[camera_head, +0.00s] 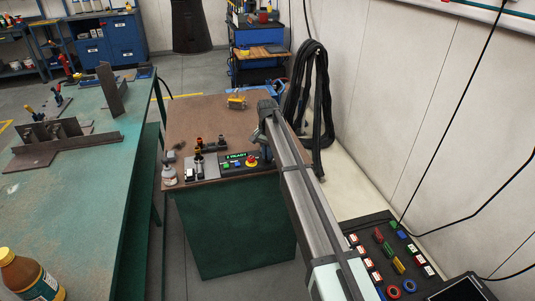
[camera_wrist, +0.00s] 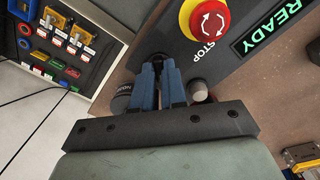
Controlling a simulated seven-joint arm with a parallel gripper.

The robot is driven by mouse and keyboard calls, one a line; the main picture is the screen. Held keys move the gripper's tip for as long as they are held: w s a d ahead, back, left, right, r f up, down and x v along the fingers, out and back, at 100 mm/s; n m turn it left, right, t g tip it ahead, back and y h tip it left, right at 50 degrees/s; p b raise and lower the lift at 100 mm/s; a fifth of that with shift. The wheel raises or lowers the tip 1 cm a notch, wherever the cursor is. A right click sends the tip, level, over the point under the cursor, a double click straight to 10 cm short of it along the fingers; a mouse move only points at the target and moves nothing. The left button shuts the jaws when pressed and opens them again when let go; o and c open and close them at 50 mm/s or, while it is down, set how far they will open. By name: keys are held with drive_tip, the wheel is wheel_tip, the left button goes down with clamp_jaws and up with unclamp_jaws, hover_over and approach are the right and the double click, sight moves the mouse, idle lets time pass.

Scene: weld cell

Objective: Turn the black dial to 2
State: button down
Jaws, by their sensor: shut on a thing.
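The control panel, with a lit READY display (camera_head: 235,157) and a red stop button (camera_head: 251,161), is on the brown table. In the wrist view, the red stop button (camera_wrist: 208,20) with its yellow ring and the READY display (camera_wrist: 268,27) are close to my gripper. My gripper (camera_wrist: 161,68) has its blue fingers closed around the black dial (camera_wrist: 158,57) at the panel's end. The fingers hide most of the dial, and I cannot read its pointer or numbers. In the head view my arm covers the gripper and dial.
A yellow object (camera_head: 236,102) lies farther back. Black hoses (camera_head: 310,90) hang on the wall behind my arm.

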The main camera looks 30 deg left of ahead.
drive_tip(key=shift+m, duration=0.4)
drive_tip(key=c, duration=1.2)
unclamp_jaws()
drive_tip(key=shift+r, duration=0.1)
wheel_tip(320, 180, up, 14)
drive_tip(key=shift+f, duration=0.2)
